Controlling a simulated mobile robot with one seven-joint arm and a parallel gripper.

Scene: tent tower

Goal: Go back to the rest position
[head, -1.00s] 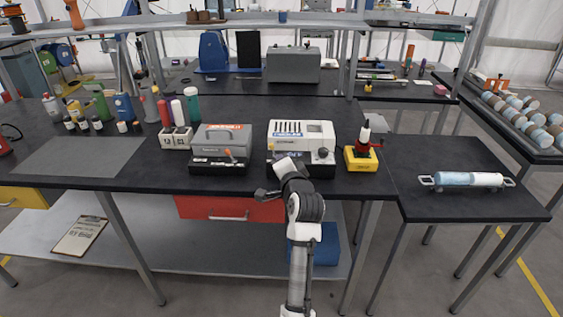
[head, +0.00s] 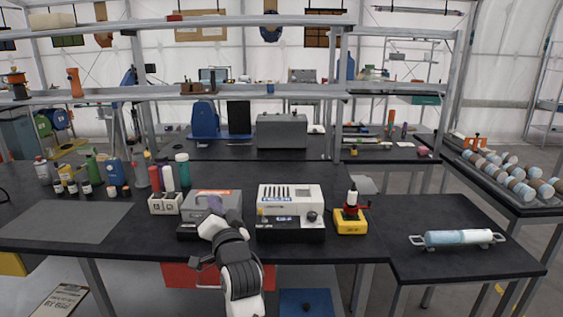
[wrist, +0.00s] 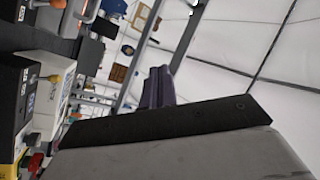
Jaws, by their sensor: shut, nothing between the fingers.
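My gripper (head: 217,207) is in front of the grey machine in the head view and hides part of it. In the wrist view its dark fingers (wrist: 157,82) are together with nothing between them. The grey machine (head: 192,230) with a red label stands on the black bench. A white machine (head: 291,205) with a black base stands to the right of my gripper, and it also shows at the left of the tilted wrist view (wrist: 52,95).
A yellow device (head: 350,224) with a red and white top stands right of the white machine. Several bottles stand at the bench's left. A blue and white cylinder (head: 456,238) lies on the right table. A metal shelf (head: 225,95) runs above the bench. The air above the machines is open.

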